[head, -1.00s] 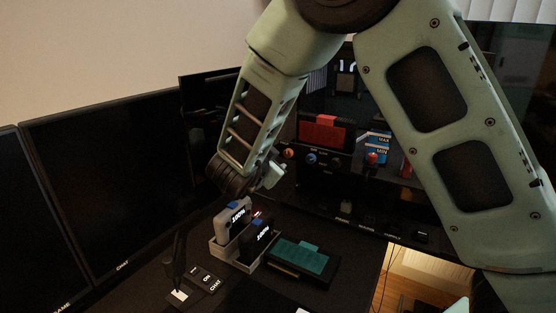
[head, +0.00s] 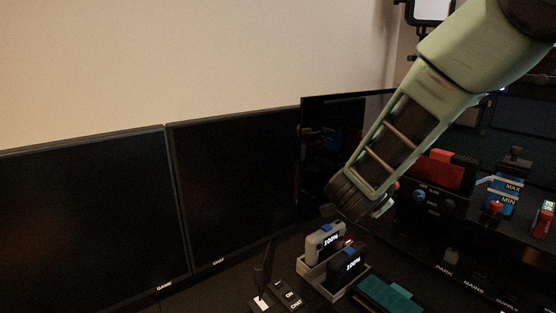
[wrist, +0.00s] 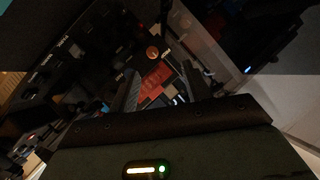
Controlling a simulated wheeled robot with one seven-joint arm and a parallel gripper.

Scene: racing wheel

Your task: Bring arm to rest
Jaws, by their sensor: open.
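My arm is green and reaches in from the upper right of the head view.
A grey unit (head: 322,244) and a black unit (head: 347,264) stand in a light holder. A teal-topped box (head: 388,297) lies beside it. Dark monitors (head: 85,220) line the left. A control panel (head: 450,225) with a red-screened device (head: 440,172) is at right.

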